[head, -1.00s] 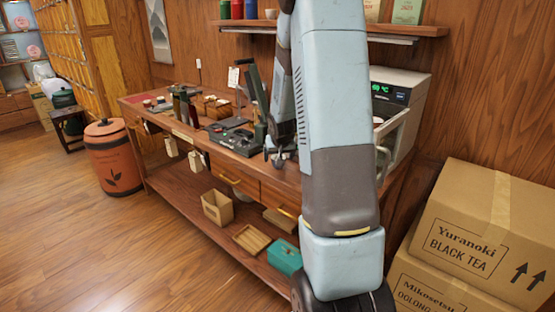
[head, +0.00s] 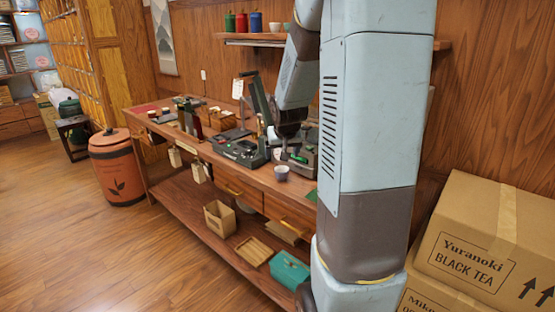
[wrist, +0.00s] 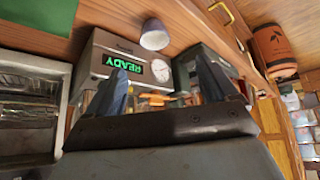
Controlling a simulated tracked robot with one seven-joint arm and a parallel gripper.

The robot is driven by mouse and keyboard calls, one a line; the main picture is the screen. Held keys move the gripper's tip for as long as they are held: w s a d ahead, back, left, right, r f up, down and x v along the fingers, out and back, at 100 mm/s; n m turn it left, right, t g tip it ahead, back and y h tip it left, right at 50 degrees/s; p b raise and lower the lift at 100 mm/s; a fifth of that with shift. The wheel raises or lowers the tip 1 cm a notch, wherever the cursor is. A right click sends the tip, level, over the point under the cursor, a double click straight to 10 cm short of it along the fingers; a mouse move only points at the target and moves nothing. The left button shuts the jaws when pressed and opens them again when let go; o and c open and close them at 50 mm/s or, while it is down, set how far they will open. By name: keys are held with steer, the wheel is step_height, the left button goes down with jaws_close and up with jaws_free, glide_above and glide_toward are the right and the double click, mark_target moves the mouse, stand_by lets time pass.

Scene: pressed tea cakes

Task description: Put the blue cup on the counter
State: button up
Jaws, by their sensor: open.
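The small cup (head: 282,172), pale bluish-lavender, stands upright on the wooden counter (head: 262,174) near its front edge. In the wrist view the cup (wrist: 154,36) shows beyond the fingertips, with wood around it, and neither finger touches it. My gripper (wrist: 165,82) is open and empty, its two dark fingers spread apart. In the head view my wrist is above and behind the cup, and the fingers are hard to make out against the dark equipment.
Dark tea equipment (head: 240,150) crowds the counter left of the cup. A device with a green READY display (wrist: 128,64) is close to the fingers in the wrist view. Cardboard boxes (head: 485,225) stand at the right. The lower shelf holds a teal box (head: 290,270).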

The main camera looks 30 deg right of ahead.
steer(key=s+a+r+n, duration=0.1)
steer(key=s+a+r, duration=0.3)
steer(key=s, duration=0.5)
steer(key=s+a+r+n+y, duration=0.1)
steer(key=s+a+r, duration=0.4)
steer(key=s+a, duration=0.2)
steer(key=s+a+r+n+y, duration=0.1)
steer(key=s+a+r, duration=0.3)
steer(key=s, duration=0.6)
steer(key=shift+s+a+r+n+g, duration=0.15)
steer(key=shift+s+a+n+g, duration=0.2)
steer(key=shift+a, duration=0.85)
